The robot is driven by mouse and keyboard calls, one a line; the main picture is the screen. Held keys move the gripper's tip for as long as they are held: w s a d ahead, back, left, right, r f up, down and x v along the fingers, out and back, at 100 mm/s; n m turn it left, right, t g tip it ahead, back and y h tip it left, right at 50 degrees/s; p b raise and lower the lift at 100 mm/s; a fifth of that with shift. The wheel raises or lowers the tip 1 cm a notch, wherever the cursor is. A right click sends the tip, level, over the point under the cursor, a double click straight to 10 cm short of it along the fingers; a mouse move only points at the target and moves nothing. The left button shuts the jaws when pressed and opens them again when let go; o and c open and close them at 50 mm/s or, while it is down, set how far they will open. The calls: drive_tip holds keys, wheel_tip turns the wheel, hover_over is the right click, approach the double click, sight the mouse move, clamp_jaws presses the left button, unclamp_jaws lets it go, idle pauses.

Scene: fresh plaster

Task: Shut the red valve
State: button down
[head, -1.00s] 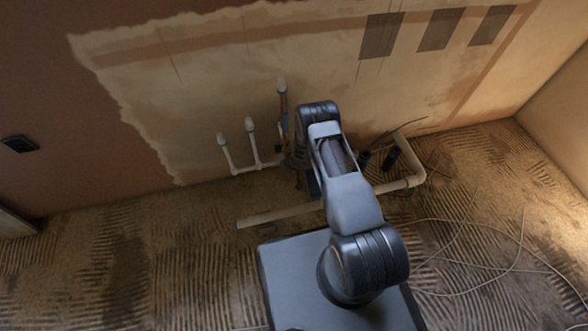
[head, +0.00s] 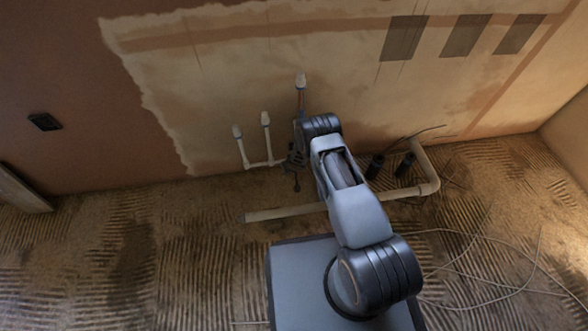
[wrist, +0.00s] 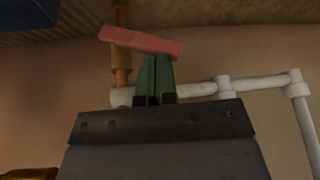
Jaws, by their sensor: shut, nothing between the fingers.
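The red valve handle (wrist: 140,41) is a flat bar in the upper middle of the wrist view. It lies roughly crosswise to the copper pipe (wrist: 122,78) and tilts slightly down to the right. A brass-coloured fitting (wrist: 121,57) shows on the pipe just below the bar. My gripper (wrist: 157,60), with green fingers, is shut and empty. Its tips are at the bar's lower edge, right of the pipe; I cannot tell whether they touch it. In the head view the copper pipe (head: 301,101) rises by the wall. My arm hides the red handle there.
White pipes (wrist: 258,83) run right of the fingers in the wrist view. In the head view, capped stubs (head: 266,138) stand left of my arm. A pale pipe (head: 290,211) crosses the rough floor, and dark stubs (head: 375,167) and loose cable (head: 500,283) lie right.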

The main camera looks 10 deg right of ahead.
drive_tip(key=shift+a+f+b, duration=0.55)
drive_tip(key=shift+a+f, duration=0.15)
drive_tip(key=shift+a+f+b, duration=0.45)
drive_tip(key=shift+f+b, duration=0.1)
drive_tip(key=shift+f, duration=0.1)
drive_tip(key=shift+s+a+f, duration=0.1)
drive_tip(key=shift+a+f, duration=0.05)
drive_tip(key=shift+f, duration=0.05)
drive_tip(key=shift+a+b, duration=0.15)
drive_tip(key=shift+b, duration=0.2)
